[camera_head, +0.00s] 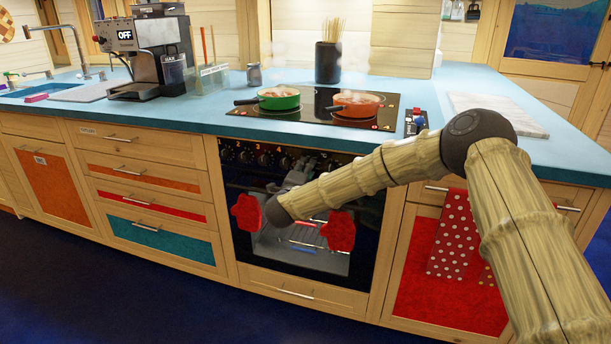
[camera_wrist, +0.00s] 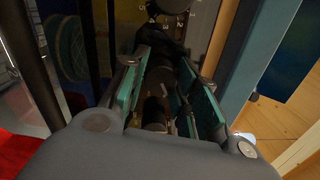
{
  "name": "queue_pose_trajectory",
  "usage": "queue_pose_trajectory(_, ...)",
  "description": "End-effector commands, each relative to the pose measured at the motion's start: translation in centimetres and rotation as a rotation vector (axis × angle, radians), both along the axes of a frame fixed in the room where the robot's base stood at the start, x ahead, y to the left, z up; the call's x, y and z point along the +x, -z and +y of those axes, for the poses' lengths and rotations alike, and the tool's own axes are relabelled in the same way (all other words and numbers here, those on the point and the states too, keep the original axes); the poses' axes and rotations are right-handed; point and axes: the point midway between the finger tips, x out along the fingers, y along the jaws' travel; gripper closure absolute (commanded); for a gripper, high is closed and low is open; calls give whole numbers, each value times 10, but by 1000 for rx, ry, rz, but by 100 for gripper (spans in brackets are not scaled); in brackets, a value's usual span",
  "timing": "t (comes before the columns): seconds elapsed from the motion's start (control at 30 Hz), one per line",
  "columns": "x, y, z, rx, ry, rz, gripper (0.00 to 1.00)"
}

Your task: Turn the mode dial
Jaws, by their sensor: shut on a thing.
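The oven (camera_head: 375,215) has a black control panel with a row of dark dials (camera_head: 245,157) marked by numbers. My gripper (camera_head: 300,170) is at this panel, partly hidden behind my arm in the head view. In the wrist view my gripper (camera_wrist: 168,68) has its two teal-lined fingers closed around a dark round dial, which I take to be the mode dial (camera_wrist: 163,75). It is dim there, and the dial's pointer and markings cannot be read. Another numbered dial (camera_wrist: 170,5) shows just beyond the fingertips.
Red oven mitts (camera_head: 340,231) hang on the oven front below the panel. A green pan (camera_head: 278,99) and an orange pan (camera_head: 357,105) stand on the hob above. A coffee machine (camera_head: 155,50) stands at left on the blue counter (camera_head: 215,118). The floor in front is clear.

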Motion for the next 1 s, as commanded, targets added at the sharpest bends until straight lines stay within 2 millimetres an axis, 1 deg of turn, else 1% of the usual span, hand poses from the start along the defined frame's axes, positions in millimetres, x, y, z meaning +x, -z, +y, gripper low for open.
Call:
queue_pose_trajectory(0.03,0,4,0,27,-1,-6,94)
queue_pose_trajectory(0.2,0,3,1,109,-2,-32,94)
queue_pose_trajectory(0.4,0,2,1,163,-3,-51,94)
queue_pose_trajectory(0.93,0,1,2,181,-2,-58,94)
queue_pose_trajectory(0.97,0,1,2,181,-2,-58,65)
queue_pose_trajectory(1.0,0,1,2,181,-2,-58,57)
